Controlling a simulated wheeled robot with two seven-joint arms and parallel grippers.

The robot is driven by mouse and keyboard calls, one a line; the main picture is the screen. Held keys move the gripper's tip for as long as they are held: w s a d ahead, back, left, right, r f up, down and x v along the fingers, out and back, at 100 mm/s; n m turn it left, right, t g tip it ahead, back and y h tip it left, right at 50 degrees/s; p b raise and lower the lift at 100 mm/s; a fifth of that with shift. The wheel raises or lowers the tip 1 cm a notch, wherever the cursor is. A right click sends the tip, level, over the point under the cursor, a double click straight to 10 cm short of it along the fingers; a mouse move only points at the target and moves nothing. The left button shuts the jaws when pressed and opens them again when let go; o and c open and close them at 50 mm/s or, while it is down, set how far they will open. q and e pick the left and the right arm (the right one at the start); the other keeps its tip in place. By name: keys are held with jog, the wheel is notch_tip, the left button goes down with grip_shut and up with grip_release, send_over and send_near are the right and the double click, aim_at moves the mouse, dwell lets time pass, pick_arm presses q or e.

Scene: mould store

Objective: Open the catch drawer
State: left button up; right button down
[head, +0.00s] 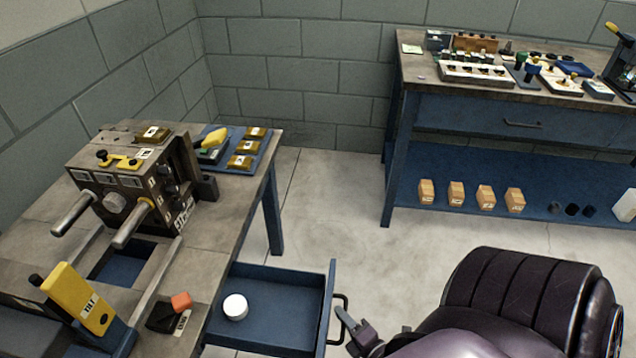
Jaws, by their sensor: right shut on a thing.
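The blue catch drawer (278,275) stands pulled out from under the left bench (215,235), its inside open to view. A white round piece (235,307) lies in it. A dark bow handle (341,299) is on the drawer's right-hand front. My right gripper (344,319) is at this handle and shut on it; the arm reaches in from the lower right. The drawer's near part is cut off by the picture's lower edge. My left gripper is out of view.
A dark machine with metal bars (120,180) stands on the left bench, with a yellow lever (78,297) nearer. A second bench (470,95) with tools stands at the back right, several wooden blocks on its shelf (410,190). Floor between the benches is clear.

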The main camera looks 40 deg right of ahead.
jog(key=shift+s+d, duration=0.6)
jog(key=shift+s, duration=0.15)
jog(key=shift+s+d, duration=0.55)
jog(key=shift+s, duration=0.2)
jog(key=c, duration=1.5)
grip_release()
jog(key=shift+s, duration=0.1)
jog(key=v, duration=0.7)
jog(key=shift+s, duration=0.35)
